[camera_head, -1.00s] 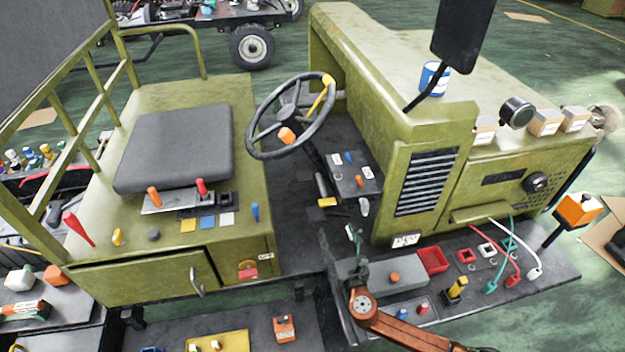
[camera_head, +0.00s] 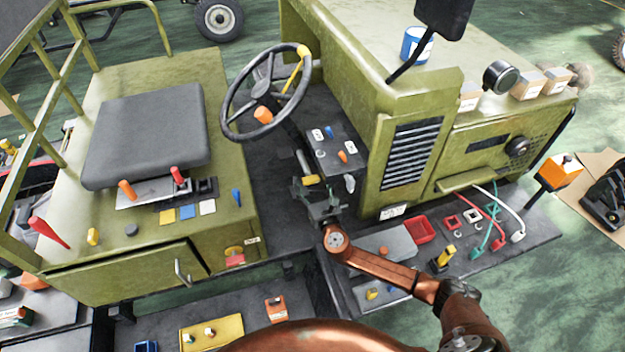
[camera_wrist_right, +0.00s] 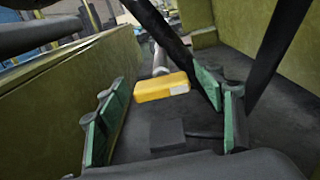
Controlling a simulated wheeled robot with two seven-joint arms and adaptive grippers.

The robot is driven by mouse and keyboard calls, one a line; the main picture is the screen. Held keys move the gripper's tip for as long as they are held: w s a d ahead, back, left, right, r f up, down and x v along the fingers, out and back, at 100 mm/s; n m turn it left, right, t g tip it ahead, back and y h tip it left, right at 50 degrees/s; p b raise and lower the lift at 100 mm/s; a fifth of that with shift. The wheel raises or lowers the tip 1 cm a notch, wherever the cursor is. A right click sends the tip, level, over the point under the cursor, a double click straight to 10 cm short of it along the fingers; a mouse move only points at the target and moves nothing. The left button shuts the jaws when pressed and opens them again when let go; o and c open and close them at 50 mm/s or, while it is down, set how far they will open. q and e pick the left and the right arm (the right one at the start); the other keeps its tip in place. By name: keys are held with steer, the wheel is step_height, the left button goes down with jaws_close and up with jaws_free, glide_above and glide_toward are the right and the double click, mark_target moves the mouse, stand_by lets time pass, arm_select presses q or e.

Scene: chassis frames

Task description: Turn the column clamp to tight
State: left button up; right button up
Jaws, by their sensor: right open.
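The clamp's yellow grip (camera_head: 312,180) sits low on the steering column, below the steering wheel (camera_head: 233,134). In the right wrist view the yellow grip (camera_wrist_right: 162,87) is a block on the end of a grey rod, with a small pale label. My right gripper (camera_head: 312,190) is close beside the grip in the head view and partly overlaps the area around it. In the wrist view its green-padded fingers (camera_wrist_right: 163,112) are wide apart. The grip lies between and beyond them, with no clear contact. My left gripper is not in view.
The switch panel (camera_head: 338,150) is close right of the column, with the green louvred housing (camera_head: 405,165) beyond. The seat (camera_head: 150,135) and its green box are left. A grey box (camera_head: 395,243) and red tray (camera_head: 419,230) lie near my right arm. Dark floor lies around the column.

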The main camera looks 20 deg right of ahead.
steer(key=shift+w, duration=0.1)
steer(key=c, duration=1.1)
steer(key=shift+d, duration=0.2)
steer(key=shift+c, duration=0.3)
steer(key=shift+a, duration=0.1)
